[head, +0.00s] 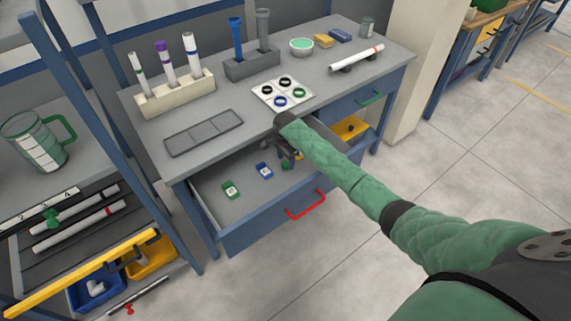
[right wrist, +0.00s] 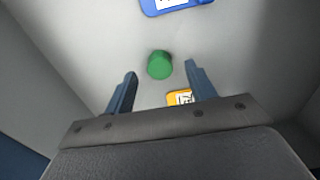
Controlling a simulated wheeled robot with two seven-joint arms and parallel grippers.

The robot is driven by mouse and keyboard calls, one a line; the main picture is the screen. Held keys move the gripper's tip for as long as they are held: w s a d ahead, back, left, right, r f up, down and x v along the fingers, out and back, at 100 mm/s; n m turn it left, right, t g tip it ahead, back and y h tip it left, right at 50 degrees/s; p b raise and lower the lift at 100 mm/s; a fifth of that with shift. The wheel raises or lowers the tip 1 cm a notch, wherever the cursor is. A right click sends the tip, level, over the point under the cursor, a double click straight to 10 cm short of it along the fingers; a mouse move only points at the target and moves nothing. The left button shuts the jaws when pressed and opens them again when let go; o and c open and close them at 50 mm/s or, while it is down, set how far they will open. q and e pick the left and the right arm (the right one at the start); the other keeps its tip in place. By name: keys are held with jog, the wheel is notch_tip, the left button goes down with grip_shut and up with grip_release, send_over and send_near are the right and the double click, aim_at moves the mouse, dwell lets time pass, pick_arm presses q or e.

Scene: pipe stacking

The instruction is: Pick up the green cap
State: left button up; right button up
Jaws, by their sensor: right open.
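The green cap (right wrist: 159,65) is a small round piece on the light drawer floor in the right wrist view. It also shows in the head view (head: 285,165), partly hidden below my right gripper. My right gripper (head: 291,155) reaches down into the open drawer (head: 218,176) over the cap. In the right wrist view its fingers (right wrist: 160,72) are spread apart and empty, and the cap appears in line with the gap between their tips. I cannot tell how far above the cap they are. My left gripper is not in view.
A blue labelled piece (head: 264,171) and a green one (head: 231,190) lie in the drawer left of the cap. A yellow labelled piece (right wrist: 180,97) lies near the fingers. The drawer front with its red handle (head: 305,205) and the tabletop edge bound the space.

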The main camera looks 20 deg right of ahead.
jog(key=shift+f, duration=1.05)
jog(key=c, duration=1)
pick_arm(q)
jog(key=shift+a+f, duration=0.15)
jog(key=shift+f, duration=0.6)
